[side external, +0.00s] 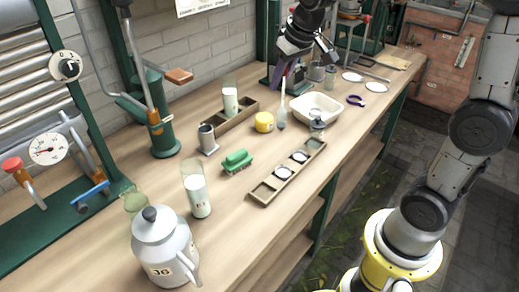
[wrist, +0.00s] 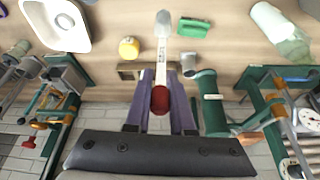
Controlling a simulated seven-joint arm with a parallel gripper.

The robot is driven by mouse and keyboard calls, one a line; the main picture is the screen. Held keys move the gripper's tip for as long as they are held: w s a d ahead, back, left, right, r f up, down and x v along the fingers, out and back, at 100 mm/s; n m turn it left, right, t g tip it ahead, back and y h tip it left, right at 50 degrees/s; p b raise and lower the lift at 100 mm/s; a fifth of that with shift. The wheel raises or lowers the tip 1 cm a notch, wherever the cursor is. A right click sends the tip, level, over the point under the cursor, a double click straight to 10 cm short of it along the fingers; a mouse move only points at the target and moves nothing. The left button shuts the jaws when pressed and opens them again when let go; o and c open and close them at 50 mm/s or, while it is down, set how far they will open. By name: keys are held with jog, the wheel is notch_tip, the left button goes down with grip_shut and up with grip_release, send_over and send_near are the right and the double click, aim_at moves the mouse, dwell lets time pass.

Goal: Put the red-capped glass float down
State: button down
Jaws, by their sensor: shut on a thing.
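The red-capped glass float is in my gripper (wrist: 160,78). In the wrist view its red cap (wrist: 160,99) sits between my two purple fingers, and its pale stem and clear glass bulb (wrist: 163,24) reach out past the fingertips. In the side external view my gripper (side external: 282,80) is over the far part of the bench, and the float (side external: 282,117) hangs below it, roughly upright, between the yellow tin and the white basin in the picture. I cannot tell whether the bulb touches the bench.
The white basin (side external: 302,106) is right of the float and the yellow tin (side external: 264,122) left. A wooden tray (side external: 263,192) with compartments lies in front. A second wooden holder (side external: 221,127), a green brush (side external: 237,160) and a milk can (side external: 161,244) stand further left. Bare bench lies between.

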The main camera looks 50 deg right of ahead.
jog(key=s, duration=0.4)
jog(key=w+d+f, duration=0.2)
jog(key=w+f, duration=1.1)
jog(key=f, duration=0.1)
jog(key=shift+w+d, duration=0.25)
jog(key=shift+d, duration=0.1)
jog(key=shift+f, duration=0.1)
jog(key=c, duration=0.8)
grip_release()
jog(key=shift+o, duration=0.2)
